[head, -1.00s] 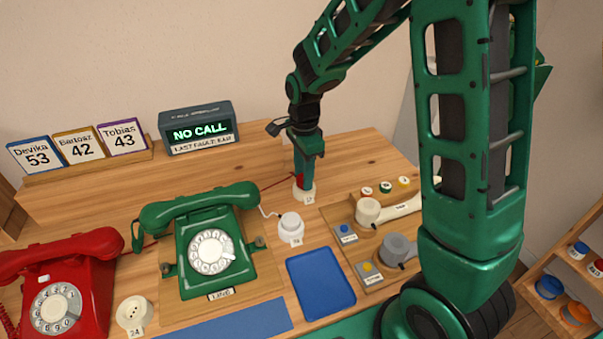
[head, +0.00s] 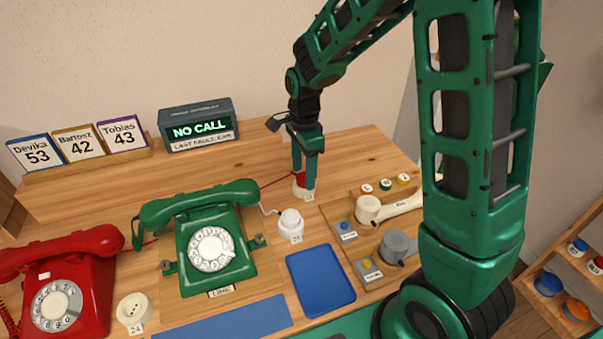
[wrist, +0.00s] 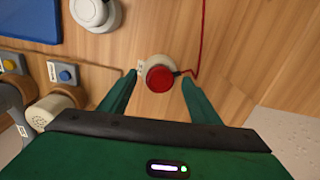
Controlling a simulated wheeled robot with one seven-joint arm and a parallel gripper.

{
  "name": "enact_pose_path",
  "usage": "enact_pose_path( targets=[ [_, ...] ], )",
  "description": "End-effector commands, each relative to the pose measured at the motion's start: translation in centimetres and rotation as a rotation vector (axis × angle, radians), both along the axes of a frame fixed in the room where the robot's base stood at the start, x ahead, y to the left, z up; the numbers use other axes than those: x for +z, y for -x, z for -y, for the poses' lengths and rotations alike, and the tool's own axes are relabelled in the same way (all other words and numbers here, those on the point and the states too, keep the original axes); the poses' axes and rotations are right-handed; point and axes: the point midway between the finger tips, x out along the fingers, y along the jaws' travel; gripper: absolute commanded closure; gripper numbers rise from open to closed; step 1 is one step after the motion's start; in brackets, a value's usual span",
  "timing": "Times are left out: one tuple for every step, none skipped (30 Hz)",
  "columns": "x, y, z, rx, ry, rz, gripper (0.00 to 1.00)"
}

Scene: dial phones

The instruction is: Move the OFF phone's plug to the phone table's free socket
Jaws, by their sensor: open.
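A red plug (head: 300,180) sits in a white socket (head: 303,193) at the back of the table. In the wrist view the red plug (wrist: 159,77) lies between the fingertips of my gripper (wrist: 160,78), with a gap on each side. My gripper (head: 304,178) is open, pointing down at the plug. A red cord (head: 279,180) runs from the plug behind the green phone (head: 212,240), towards the red phone (head: 68,290). A white plug (head: 290,219) fills the middle socket. The front-left socket (head: 134,312) has bare holes. I cannot read an OFF mark.
A blue tray (head: 320,281) lies in front of the middle socket. A wooden panel with buttons and a cream handle (head: 400,205) is to the right. A display (head: 198,130) reading NO CALL and several name cards (head: 75,146) stand at the back.

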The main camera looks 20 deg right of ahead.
Motion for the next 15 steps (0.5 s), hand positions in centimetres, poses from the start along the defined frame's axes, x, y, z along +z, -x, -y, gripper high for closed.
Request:
enact_pose_path(
  targets=[
    [0.8,-0.1,0.0,0.000,0.000,0.004,0.43],
    [1.3,-0.1,0.0,0.000,0.000,0.004,0.43],
    [2.0,-0.1,0.0,0.000,0.000,0.005,0.43],
    [2.6,-0.2,0.0,0.000,0.000,0.006,0.43],
    [3.2,-0.2,0.0,0.000,0.000,0.005,0.43],
    [4.0,-0.2,0.0,0.000,0.000,0.005,0.43],
    [4.5,-0.1,0.0,0.000,0.000,0.005,0.43],
    [5.1,-0.2,0.0,0.000,0.000,0.005,0.43],
    [5.8,-0.2,0.0,0.000,0.000,0.005,0.43],
    [6.3,-0.2,0.0,0.000,0.000,0.004,0.43],
    [6.8,-0.2,0.0,0.000,0.000,0.004,0.43],
    [7.4,-0.2,0.0,0.000,0.000,0.003,0.43],
    [7.8,-0.2,0.0,0.000,0.000,0.002,0.43],
    [8.2,-0.2,0.0,0.000,0.000,0.003,0.43],
    [8.6,-0.2,0.0,0.000,0.000,0.002,0.43]
  ],
)
